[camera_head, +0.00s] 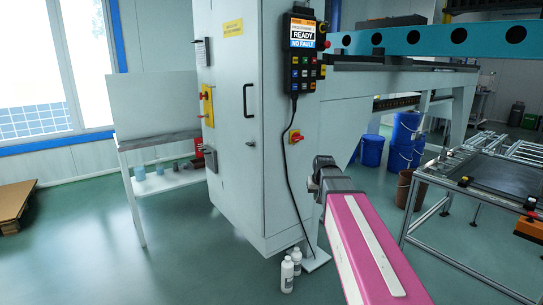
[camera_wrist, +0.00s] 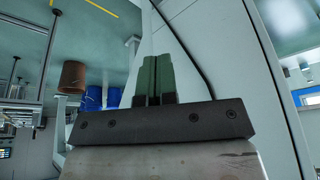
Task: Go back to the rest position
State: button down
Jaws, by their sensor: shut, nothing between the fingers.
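My gripper (camera_wrist: 153,78) shows in the wrist view with its two green fingers together and nothing between them. Behind the fingers is the pale grey cabinet (camera_wrist: 228,60), apart from them as far as I can tell. In the head view my pink arm reaches up from the bottom right toward the cabinet (camera_head: 243,150). The gripper itself is hidden there behind the dark end of the arm. A pendant (camera_head: 303,55) reading "READY NO FAULT" hangs at the cabinet's upper right corner, its black cable running down.
A small table (camera_head: 163,180) with small items stands left of the cabinet. Two white bottles (camera_head: 287,274) stand on the floor by the cabinet's base. Blue barrels (camera_head: 405,138), a brown bin (camera_head: 408,190) and a metal frame table (camera_head: 474,197) are at right.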

jog(key=s+f+g, duration=0.4)
jog(key=s+f, duration=1.5)
jog(key=s, duration=0.1)
jog(key=shift+s+f, duration=0.2)
jog(key=shift+s, duration=0.15)
